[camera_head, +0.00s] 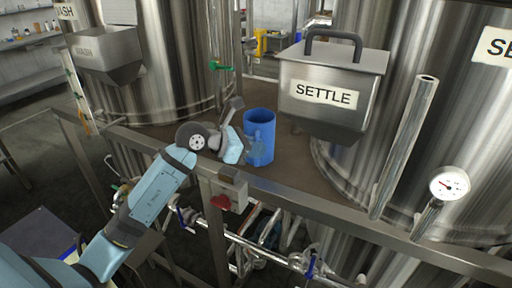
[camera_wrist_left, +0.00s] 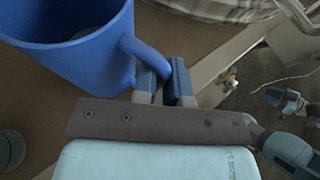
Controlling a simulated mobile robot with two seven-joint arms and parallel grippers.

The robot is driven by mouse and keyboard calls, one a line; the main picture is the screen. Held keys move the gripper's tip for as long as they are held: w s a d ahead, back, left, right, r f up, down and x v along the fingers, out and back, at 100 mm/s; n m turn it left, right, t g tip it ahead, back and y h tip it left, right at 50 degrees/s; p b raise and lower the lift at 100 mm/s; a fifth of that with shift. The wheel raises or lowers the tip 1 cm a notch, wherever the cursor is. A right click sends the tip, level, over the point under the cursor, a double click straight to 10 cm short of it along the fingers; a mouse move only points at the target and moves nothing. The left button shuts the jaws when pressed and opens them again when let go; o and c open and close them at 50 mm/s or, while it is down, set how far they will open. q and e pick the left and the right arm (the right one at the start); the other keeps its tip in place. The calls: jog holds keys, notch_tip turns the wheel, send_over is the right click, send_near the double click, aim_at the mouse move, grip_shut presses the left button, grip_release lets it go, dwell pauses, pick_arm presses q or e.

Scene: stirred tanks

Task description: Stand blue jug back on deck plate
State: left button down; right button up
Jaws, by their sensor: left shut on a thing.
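The blue jug (camera_head: 259,122) is upright, open at the top, over the brown deck plate (camera_head: 285,174) between the tanks. I cannot tell whether its base touches the plate. My left gripper (camera_head: 246,147) is at the jug's left side and shut on its handle. In the left wrist view the jug (camera_wrist_left: 85,55) fills the upper left, and the handle runs down to the gripper's fingers (camera_wrist_left: 165,84). The deck plate (camera_wrist_left: 190,35) shows behind it.
A SETTLE hopper (camera_head: 330,88) with a handled lid hangs just right of the jug. Large steel tanks (camera_head: 150,70) stand on both sides. A metal rail (camera_head: 330,222) runs along the deck's front edge, with a red-knobbed box (camera_head: 229,190) on it. A steel pipe (camera_head: 403,145) rises at right.

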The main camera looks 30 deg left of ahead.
pick_arm(q)
jog(key=shift+f, duration=0.15)
jog(key=c, duration=1.2)
grip_release()
jog(key=shift+o, duration=0.2)
jog(key=shift+r, duration=0.3)
jog(key=b+v, duration=0.1)
jog(key=v, duration=1.1)
jog(key=shift+f, duration=0.15)
